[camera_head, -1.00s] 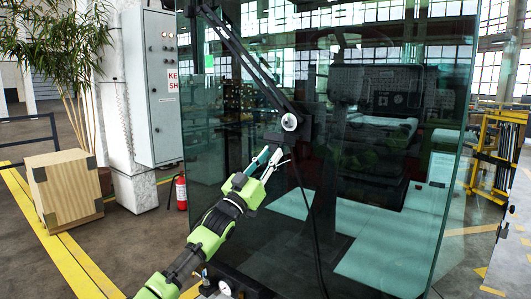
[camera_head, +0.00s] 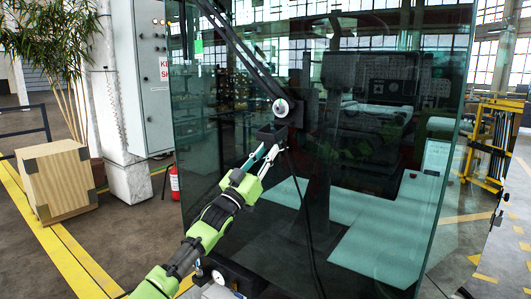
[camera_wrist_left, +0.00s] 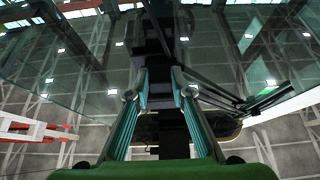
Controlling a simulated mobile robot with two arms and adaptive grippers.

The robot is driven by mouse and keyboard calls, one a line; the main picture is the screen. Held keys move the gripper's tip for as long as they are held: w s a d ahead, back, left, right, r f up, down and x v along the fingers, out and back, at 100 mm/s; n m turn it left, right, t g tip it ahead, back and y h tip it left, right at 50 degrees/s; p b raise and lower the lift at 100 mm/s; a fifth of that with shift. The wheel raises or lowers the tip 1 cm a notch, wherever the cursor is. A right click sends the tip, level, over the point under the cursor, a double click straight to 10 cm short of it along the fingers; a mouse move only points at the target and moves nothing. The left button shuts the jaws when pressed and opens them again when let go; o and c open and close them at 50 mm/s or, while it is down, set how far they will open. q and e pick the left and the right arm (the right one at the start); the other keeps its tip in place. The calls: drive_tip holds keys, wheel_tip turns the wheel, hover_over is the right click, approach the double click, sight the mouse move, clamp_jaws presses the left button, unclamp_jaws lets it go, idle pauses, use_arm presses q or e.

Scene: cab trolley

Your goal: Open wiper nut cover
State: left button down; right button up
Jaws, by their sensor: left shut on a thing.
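The black wiper nut cover (camera_head: 269,133) is at the lower end of the wiper arm (camera_head: 242,52) on the cab's windshield, just below a white round pivot (camera_head: 281,107). My left gripper (camera_head: 265,155) comes up from below with its teal fingers at the cover and is shut on it. In the left wrist view, the two fingers (camera_wrist_left: 160,92) flank a dark part, and their contact is hard to make out in the shadow. The cover appears swung down from the pivot. My right gripper is not in view.
The large glass windshield (camera_head: 380,225) stands close behind the gripper. A black cable (camera_head: 304,215) hangs down it from the wiper mount. A wooden crate (camera_head: 58,182), a grey cabinet (camera_head: 140,80) and a red extinguisher (camera_head: 174,183) stand at the left.

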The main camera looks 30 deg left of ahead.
use_arm(q)
drive_tip(key=c, duration=2.2)
unclamp_jaws()
drive_tip(key=o, duration=0.4)
drive_tip(key=shift+w, duration=0.25)
drive_tip(key=shift+o, duration=0.2)
drive_tip(key=v, duration=1.1)
drive_tip(key=shift+s+f, duration=0.25)
drive_tip(key=shift+f, duration=0.1)
drive_tip(key=shift+f, duration=0.1)
